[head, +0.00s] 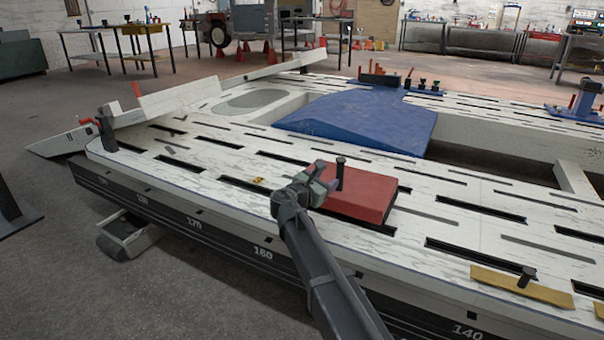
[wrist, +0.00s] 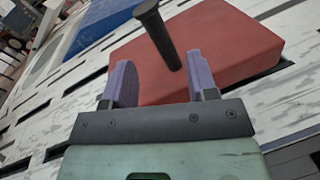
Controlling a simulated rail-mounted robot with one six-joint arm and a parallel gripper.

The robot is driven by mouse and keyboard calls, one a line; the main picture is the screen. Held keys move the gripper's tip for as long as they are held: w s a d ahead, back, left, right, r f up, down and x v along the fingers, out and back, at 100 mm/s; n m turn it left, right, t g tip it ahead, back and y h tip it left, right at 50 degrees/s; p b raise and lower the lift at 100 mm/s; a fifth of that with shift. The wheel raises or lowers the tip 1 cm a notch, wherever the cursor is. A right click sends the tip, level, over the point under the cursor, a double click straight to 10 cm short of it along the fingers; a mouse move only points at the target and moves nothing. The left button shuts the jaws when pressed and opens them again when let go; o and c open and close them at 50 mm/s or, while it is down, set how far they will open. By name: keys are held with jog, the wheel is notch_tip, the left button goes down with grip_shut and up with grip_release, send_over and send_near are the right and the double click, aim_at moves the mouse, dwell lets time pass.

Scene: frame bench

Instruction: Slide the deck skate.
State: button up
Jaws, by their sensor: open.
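The deck skate looks to be the red block (head: 362,192) with an upright black post (head: 340,172) on the slotted white deck, right of centre in the head view. In the wrist view the red block (wrist: 240,45) fills the upper right, and its black post (wrist: 158,38) leans in the picture. My gripper (head: 326,181) is at the block's near left side. In the wrist view my gripper (wrist: 162,85) has its two purple fingers spread apart with nothing between their tips. The post stands just beyond the fingers. I cannot tell whether a finger touches the block.
The white deck (head: 450,203) has many dark slots and numbers along its near edge. A blue ramp piece (head: 360,122) lies behind the block. A yellow bar with a black knob (head: 500,284) lies at the near right. A white rail (head: 225,98) slants at the far left.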

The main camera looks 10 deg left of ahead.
aim_at(343, 162)
jog(key=w+d+n, duration=0.1)
jog(key=w, duration=0.2)
jog(key=w+d+n, duration=0.1)
jog(key=w+d, duration=0.1)
jog(key=w, duration=0.1)
jog(key=w+d+r+n, duration=0.1)
jog(key=w, duration=0.3)
jog(key=shift+d+r+t, duration=0.1)
jog(key=shift+d+t, duration=0.2)
jog(key=shift+t, duration=0.1)
grip_shut()
jog(key=shift+a, duration=0.1)
